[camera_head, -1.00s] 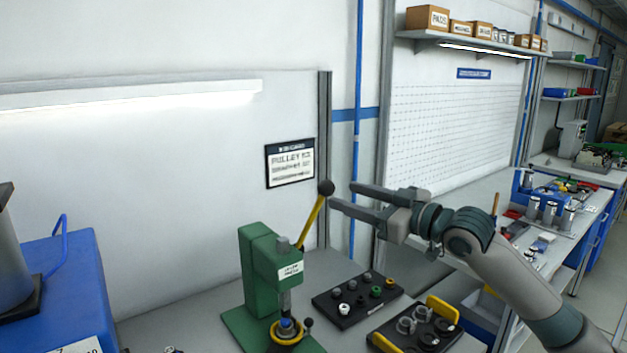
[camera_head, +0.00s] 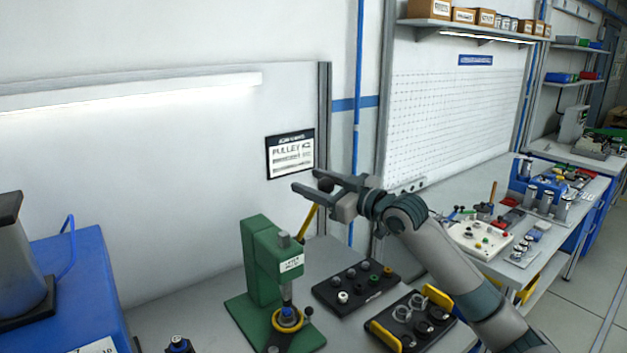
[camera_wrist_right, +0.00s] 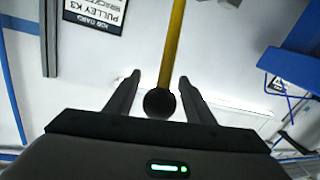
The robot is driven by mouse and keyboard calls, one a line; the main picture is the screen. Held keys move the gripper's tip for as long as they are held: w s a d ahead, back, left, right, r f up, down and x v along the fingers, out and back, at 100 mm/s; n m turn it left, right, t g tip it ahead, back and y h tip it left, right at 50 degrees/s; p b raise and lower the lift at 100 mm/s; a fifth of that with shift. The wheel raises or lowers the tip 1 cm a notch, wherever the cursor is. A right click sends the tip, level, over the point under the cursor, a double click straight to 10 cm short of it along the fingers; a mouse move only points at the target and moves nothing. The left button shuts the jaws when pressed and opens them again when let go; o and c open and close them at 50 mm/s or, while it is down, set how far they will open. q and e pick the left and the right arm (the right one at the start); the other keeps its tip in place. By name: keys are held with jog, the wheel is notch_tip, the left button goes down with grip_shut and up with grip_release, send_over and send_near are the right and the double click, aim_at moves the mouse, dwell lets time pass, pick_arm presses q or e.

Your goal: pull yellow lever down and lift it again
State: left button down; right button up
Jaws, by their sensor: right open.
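The yellow lever (camera_head: 308,221) rises from the green press (camera_head: 262,258) and leans up to the right. In the head view its black ball knob (camera_head: 325,185) shows between the fingers of my right gripper (camera_head: 304,181). The right wrist view shows the yellow lever (camera_wrist_right: 172,45) running up from the black knob (camera_wrist_right: 159,103), which sits between the two open fingers of my right gripper (camera_wrist_right: 158,82). A gap shows on each side of the knob, so the fingers do not appear closed on it. My left gripper is out of view.
A black tray (camera_head: 335,300) with small parts lies right of the press. A second tray with yellow handles (camera_head: 386,337) lies in front of it. A blue box (camera_head: 85,285) stands at the left. A sign (camera_head: 290,155) hangs on the wall behind.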

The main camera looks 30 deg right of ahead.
grip_shut()
jog(key=shift+f, duration=0.1)
